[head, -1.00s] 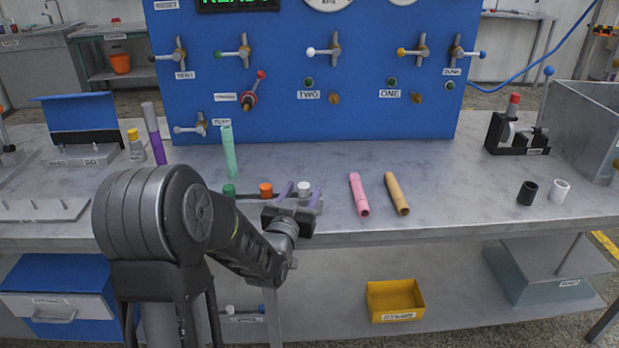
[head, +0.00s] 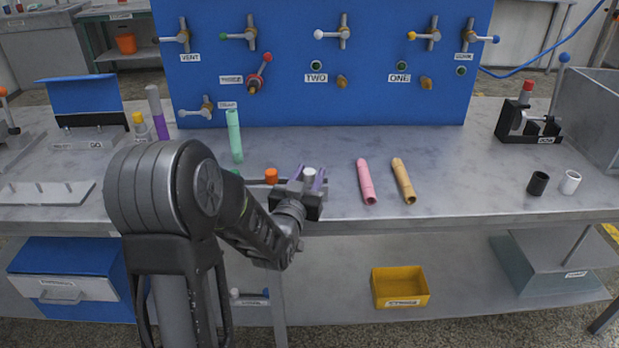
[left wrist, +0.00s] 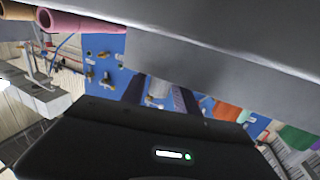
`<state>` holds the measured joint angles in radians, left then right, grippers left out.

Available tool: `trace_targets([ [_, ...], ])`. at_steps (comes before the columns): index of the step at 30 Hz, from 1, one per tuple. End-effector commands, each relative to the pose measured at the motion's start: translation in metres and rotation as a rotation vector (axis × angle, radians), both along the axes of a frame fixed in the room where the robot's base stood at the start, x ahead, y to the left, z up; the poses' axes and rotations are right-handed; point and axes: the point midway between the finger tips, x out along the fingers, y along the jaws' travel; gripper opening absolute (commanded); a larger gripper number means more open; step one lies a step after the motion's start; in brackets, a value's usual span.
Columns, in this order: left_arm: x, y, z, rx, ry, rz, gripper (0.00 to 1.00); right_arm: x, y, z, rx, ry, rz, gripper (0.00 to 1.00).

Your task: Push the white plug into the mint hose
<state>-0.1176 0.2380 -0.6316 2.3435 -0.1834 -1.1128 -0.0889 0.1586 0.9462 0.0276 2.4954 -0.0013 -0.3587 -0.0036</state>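The white plug (head: 309,173) stands near the table's front edge, at the right end of a row with an orange plug (head: 271,175) and a mostly hidden green plug. My left gripper (head: 308,178) is around the white plug, one finger on each side; narrow gaps seem to show. The left wrist view also shows the white plug (left wrist: 158,88) between the two dark fingers (left wrist: 160,95). The mint hose (head: 235,137) is nearly upright in front of the blue panel, to the left of and behind the gripper. Its lower end is near the tabletop. My right gripper is out of view.
A pink hose (head: 366,182) and a tan hose (head: 403,181) lie right of the gripper. A black cup-like piece (head: 538,183) and a white one (head: 570,182) stand farther right. A purple hose (head: 157,115) stands at left. The blue panel (head: 300,85) closes off the back.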

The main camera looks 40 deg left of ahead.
Motion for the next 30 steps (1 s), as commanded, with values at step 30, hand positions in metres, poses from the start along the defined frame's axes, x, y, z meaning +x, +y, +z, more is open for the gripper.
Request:
trace_targets([
  [30,0.0,0.0,0.016,-0.001,-0.004,0.001,0.0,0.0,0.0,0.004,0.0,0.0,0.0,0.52],
])
